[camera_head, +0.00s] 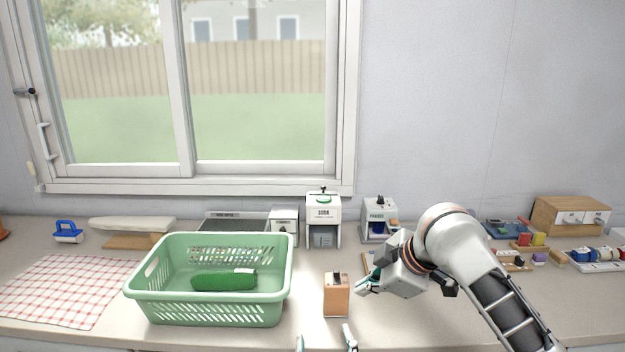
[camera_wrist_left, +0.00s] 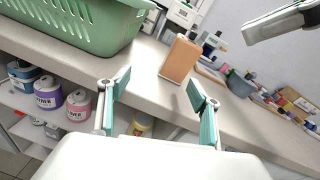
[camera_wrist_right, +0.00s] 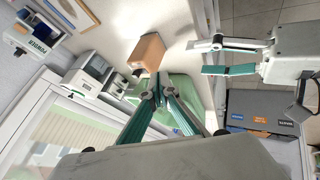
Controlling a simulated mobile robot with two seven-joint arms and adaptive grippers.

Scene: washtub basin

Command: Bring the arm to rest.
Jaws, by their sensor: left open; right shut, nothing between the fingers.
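My right arm reaches in from the right in the head view, with its gripper (camera_head: 366,285) above the counter, right of the brown box. In the right wrist view my right gripper (camera_wrist_right: 163,82) has its fingers together with nothing between them. My left gripper (camera_head: 326,340) shows only its fingertips at the bottom edge of the head view. In the left wrist view my left gripper (camera_wrist_left: 163,90) is open and empty, in front of the counter edge. It also shows in the right wrist view (camera_wrist_right: 215,58).
A green basket (camera_head: 210,312) holding a green item (camera_head: 222,282) stands left of the brown box (camera_head: 336,297). Small machines (camera_head: 323,215) line the wall. A checked cloth (camera_head: 65,290) lies at left. Jars (camera_wrist_left: 78,104) stand on a shelf below. The front counter right of the box is fairly clear.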

